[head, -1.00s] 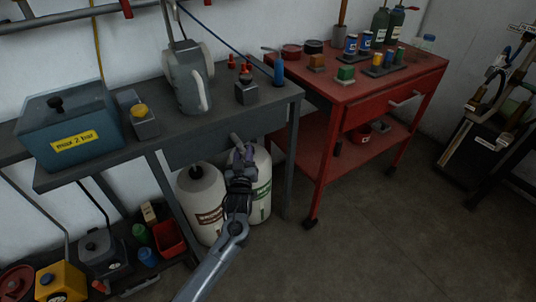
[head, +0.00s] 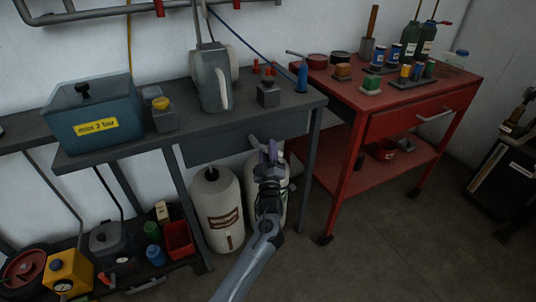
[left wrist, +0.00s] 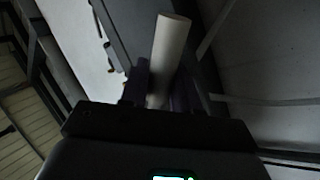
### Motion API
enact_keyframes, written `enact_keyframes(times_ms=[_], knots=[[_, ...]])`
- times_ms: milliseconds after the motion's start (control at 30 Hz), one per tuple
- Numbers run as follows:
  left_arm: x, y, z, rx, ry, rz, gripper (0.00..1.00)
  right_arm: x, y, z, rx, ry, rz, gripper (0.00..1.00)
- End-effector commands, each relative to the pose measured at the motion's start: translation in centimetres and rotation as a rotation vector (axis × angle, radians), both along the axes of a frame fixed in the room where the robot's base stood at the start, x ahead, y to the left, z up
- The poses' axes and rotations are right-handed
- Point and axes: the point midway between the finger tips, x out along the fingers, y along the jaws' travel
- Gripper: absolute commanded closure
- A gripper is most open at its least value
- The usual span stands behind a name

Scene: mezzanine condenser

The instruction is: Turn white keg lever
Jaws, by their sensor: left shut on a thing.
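Two white kegs stand on the floor under the grey bench in the head view. The left keg (head: 218,210) has a brown label and a dark top knob. The right keg (head: 281,205) shows a bit of green label and is mostly hidden behind my left arm. My left gripper (head: 269,153) is over the right keg's top, shut on a pale rod-like lever (head: 254,142). In the left wrist view the pale lever (left wrist: 170,50) stands out between the two dark fingers of the left gripper (left wrist: 160,88). Its lower end and mounting are hidden. My right gripper is not in view.
A red cart (head: 425,98) stands to the right. A low shelf with small containers is at lower left.

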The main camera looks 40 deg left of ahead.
Motion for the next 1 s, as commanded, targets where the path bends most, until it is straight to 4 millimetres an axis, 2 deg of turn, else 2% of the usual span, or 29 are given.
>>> enact_keyframes(times_ms=[400, 433, 533, 833, 1000], knots=[[0.03, 0.0, 0.03, -0.003, -0.005, 0.0, 1.0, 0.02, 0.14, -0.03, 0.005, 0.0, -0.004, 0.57], [0.03, 0.01, 0.04, -0.003, -0.005, 0.0, 0.65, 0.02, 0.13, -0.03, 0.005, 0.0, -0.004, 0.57], [0.03, 0.01, 0.04, -0.003, -0.005, 0.0, 0.51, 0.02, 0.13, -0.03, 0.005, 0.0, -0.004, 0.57], [-0.04, -0.07, 0.02, -0.003, -0.004, 0.001, 0.51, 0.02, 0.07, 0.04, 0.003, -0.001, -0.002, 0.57], [-0.88, -0.81, -0.39, -0.003, -0.003, 0.0, 0.51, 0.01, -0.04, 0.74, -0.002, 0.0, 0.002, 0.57]])
